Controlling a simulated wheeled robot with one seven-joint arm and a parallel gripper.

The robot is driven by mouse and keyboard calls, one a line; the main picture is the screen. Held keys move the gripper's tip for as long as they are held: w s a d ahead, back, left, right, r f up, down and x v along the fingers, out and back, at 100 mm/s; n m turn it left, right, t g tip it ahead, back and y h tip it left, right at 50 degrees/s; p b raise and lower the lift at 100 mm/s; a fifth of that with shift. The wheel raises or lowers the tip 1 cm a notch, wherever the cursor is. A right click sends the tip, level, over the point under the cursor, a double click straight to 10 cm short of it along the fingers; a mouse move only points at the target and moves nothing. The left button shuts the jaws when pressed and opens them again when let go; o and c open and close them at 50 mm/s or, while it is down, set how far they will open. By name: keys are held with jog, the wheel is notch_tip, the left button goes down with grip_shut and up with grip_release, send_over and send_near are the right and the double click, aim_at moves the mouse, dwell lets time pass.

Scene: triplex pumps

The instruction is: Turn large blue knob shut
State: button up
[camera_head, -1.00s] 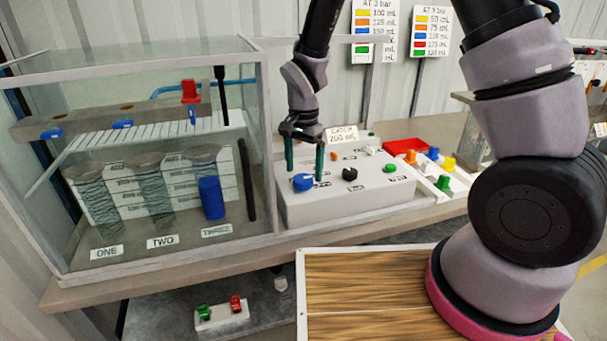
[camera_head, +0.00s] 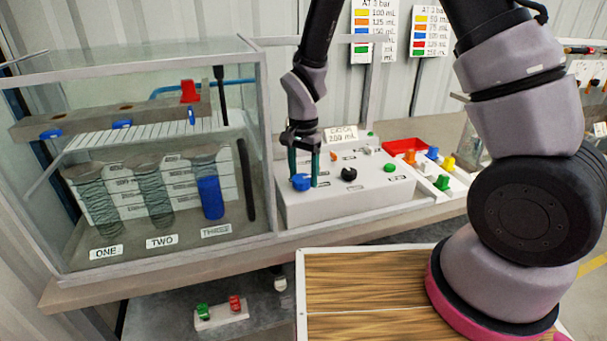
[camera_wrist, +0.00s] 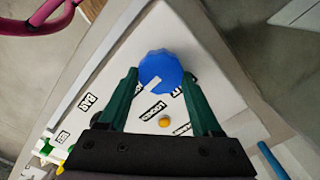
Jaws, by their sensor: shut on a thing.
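The large blue knob (camera_head: 301,182) sits at the front left of the white control box (camera_head: 345,200). In the wrist view the knob (camera_wrist: 160,68) is round and faceted, with a white pointer mark on its lower edge. My gripper (camera_head: 303,174) reaches down over the box with its green fingers at the knob. In the wrist view the fingers of my gripper (camera_wrist: 162,78) lie on either side of the knob and are shut on it. The lower part of the contact is partly hidden by the fingers.
A black knob (camera_head: 349,174), a green knob (camera_head: 390,167) and small orange button (camera_head: 333,155) are on the same box. A glass case (camera_head: 150,250) with cylinders stands left. A tray with coloured plugs (camera_head: 441,182) lies right. A wooden board (camera_head: 365,280) is in front.

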jog(key=n, duration=0.4)
jog(key=shift+a+n, duration=0.1)
jog(key=shift+n, duration=0.3)
jog(key=n, duration=0.4)
jog(key=shift+a+n, duration=0.1)
jog(key=shift+n, duration=0.2)
jog(key=n, duration=0.4)
jog(key=shift+a, duration=0.1)
jog(key=shift+n, duration=2.1)
jog(key=o, duration=1.4)
jog(key=shift+s, duration=0.1)
